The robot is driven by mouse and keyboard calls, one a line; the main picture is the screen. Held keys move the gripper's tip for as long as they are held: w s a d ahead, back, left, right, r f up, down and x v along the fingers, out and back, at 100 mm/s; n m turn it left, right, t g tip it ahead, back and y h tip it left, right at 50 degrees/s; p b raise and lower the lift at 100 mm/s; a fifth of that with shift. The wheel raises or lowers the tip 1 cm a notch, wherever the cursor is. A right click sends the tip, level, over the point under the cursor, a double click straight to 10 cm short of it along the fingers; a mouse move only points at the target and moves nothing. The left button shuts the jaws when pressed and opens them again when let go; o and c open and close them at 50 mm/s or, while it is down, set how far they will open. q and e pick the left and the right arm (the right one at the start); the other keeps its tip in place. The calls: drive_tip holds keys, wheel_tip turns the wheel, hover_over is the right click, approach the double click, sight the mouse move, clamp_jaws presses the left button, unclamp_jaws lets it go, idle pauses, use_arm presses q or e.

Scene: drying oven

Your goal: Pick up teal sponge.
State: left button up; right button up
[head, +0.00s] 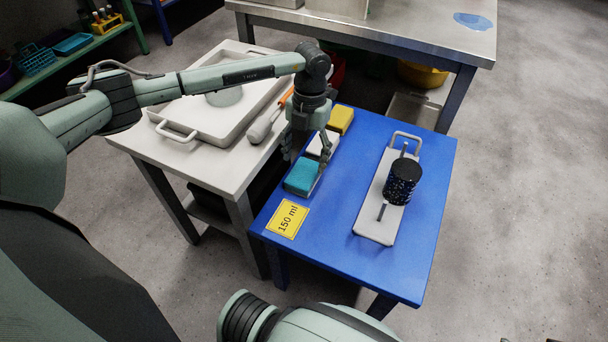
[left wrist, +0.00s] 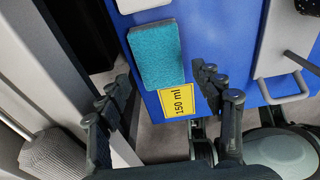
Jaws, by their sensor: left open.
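The teal sponge (head: 302,176) lies flat on the blue table (head: 350,267), near its left edge. My left gripper (head: 306,158) is open and points down right by the sponge, covering part of it in the head view. In the left wrist view the teal sponge (left wrist: 156,54) shows ahead of the two spread fingers of my left gripper (left wrist: 163,78), roughly between their lines. Nothing is held between the fingers. I cannot tell the exact height of the fingertips above the sponge. My right gripper is not in view.
A white sponge (head: 315,147) and a yellow sponge (head: 341,119) lie behind the teal one. A yellow "150 ml" label (head: 287,219) is in front. A pale table (head: 222,168) stands at left.

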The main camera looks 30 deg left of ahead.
sight(304, 172)
use_arm(q)
wheel_tip(304, 172, down, 4)
drive_tip(key=shift+r, duration=0.1)
drive_tip(key=shift+s+f, duration=0.1)
drive_tip(key=shift+f, duration=0.4)
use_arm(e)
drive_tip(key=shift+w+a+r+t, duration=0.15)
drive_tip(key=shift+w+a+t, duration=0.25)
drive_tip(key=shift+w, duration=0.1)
use_arm(q)
drive_tip(key=shift+c, duration=0.3)
drive_tip(key=c, duration=0.6)
drive_tip(key=shift+o, duration=0.2)
drive_tip(key=shift+r, duration=0.1)
